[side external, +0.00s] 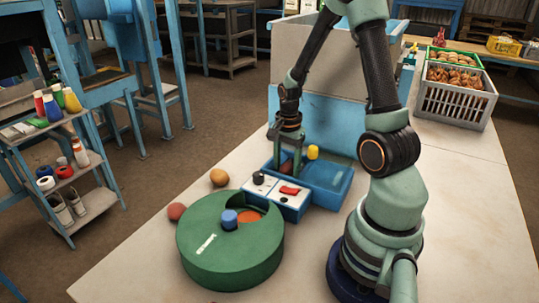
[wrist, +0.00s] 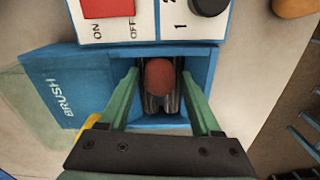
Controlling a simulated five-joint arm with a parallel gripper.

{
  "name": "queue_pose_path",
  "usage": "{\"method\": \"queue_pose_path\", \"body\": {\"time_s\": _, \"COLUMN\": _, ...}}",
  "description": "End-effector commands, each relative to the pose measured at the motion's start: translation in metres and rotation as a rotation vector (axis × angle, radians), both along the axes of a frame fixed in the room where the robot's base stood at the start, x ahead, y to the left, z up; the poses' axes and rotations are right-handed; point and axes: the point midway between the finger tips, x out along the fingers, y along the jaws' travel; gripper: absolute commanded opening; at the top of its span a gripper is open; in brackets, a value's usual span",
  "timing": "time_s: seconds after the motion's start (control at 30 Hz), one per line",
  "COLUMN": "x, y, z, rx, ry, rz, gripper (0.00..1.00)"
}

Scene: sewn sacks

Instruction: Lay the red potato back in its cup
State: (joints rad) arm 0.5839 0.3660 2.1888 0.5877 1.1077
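A round red potato (wrist: 159,76) sits in the open slot of the blue brush machine (wrist: 170,122) in the wrist view, on dark, ribbed parts. My gripper (wrist: 161,73) reaches into this slot with its green fingers spread, one on each side of the potato, with gaps between. In the side external view my gripper (side external: 290,165) points down at the machine's blue housing (side external: 330,182); the potato is hard to make out there. I cannot tell which hollow is the cup.
A white switch panel (side external: 290,196) with a red ON/OFF switch (wrist: 107,8) and a black dial (wrist: 208,5) adjoins the slot. A reddish potato (side external: 176,211) and a tan one (side external: 218,177) lie beside the drum. Crates (side external: 455,103) stand at the back right.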

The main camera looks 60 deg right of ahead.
Motion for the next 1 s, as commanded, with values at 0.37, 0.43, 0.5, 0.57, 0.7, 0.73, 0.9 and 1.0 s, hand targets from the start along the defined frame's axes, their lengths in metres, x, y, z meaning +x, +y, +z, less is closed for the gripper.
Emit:
{"method": "queue_pose_path", "body": {"time_s": 0.37, "x": 0.001, "y": -0.001, "z": 0.024, "rx": -0.004, "ry": -0.007, "rz": 0.000, "gripper": 0.77}}
{"method": "queue_pose_path", "body": {"time_s": 0.43, "x": 0.001, "y": -0.001, "z": 0.036, "rx": -0.005, "ry": -0.007, "rz": 0.000, "gripper": 0.77}}
{"method": "queue_pose_path", "body": {"time_s": 0.5, "x": 0.000, "y": 0.000, "z": 0.049, "rx": -0.005, "ry": -0.006, "rz": 0.000, "gripper": 0.77}}
{"method": "queue_pose_path", "body": {"time_s": 0.57, "x": 0.000, "y": -0.001, "z": 0.062, "rx": -0.005, "ry": -0.007, "rz": 0.000, "gripper": 0.77}}
{"method": "queue_pose_path", "body": {"time_s": 0.7, "x": 0.000, "y": 0.000, "z": 0.089, "rx": -0.005, "ry": -0.006, "rz": 0.000, "gripper": 0.77}}
{"method": "queue_pose_path", "body": {"time_s": 0.73, "x": 0.000, "y": 0.000, "z": 0.094, "rx": -0.004, "ry": -0.006, "rz": 0.000, "gripper": 0.77}}
{"method": "queue_pose_path", "body": {"time_s": 0.9, "x": -0.001, "y": 0.000, "z": 0.114, "rx": -0.002, "ry": -0.004, "rz": 0.000, "gripper": 0.77}}
{"method": "queue_pose_path", "body": {"time_s": 1.0, "x": -0.001, "y": 0.002, "z": 0.120, "rx": -0.004, "ry": -0.005, "rz": 0.010, "gripper": 0.77}}
